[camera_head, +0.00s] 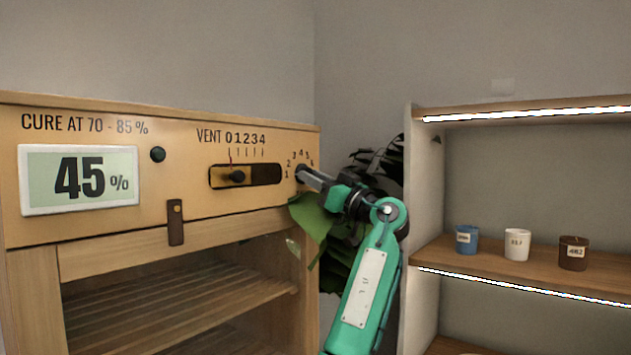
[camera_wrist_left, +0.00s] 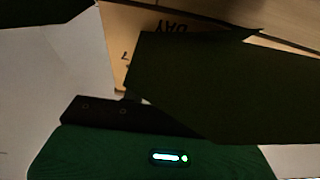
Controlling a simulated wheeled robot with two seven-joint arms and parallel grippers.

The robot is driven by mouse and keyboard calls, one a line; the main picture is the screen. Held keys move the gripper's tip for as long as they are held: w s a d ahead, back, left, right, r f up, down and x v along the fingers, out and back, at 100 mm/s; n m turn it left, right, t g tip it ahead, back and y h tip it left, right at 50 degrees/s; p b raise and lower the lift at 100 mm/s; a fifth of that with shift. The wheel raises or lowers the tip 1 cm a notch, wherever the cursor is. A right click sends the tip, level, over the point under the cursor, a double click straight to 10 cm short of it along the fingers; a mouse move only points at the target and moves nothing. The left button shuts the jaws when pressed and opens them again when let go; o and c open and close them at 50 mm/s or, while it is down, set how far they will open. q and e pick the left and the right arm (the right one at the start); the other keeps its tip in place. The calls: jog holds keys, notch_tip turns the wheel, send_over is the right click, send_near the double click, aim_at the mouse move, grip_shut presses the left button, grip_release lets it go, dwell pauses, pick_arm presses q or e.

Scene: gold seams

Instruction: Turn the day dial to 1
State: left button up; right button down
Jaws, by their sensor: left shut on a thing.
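The day dial (camera_head: 299,175) is a dark knob at the right end of the wooden cabinet's front panel, with numbers 1 to 6 showing in an arc around it. My left gripper (camera_head: 302,175) is at the dial and shut on its knob. The gripper hides most of the knob, so I cannot tell where it points. In the left wrist view, the dial's panel (camera_wrist_left: 122,50) shows an upside-down DAY and a 7, partly covered by large dark shapes. My right gripper is not in view.
The cabinet panel (camera_head: 100,232) also bears a 45 % display (camera_head: 80,178) and a vent slider (camera_head: 237,177). Green leaves (camera_head: 312,222) hang close below my left gripper. A shelf unit (camera_head: 424,200) with several small cups stands at the right.

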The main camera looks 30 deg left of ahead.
pick_arm(q)
jog(key=o, duration=1)
jog(key=shift+c, duration=0.2)
jog(key=w+b+v, duration=0.1)
jog(key=v, duration=1.2)
jog(key=shift+s+d+f+b, duration=0.2)
jog(key=shift+s+d+b, duration=0.1)
jog(key=shift+s+b, duration=0.15)
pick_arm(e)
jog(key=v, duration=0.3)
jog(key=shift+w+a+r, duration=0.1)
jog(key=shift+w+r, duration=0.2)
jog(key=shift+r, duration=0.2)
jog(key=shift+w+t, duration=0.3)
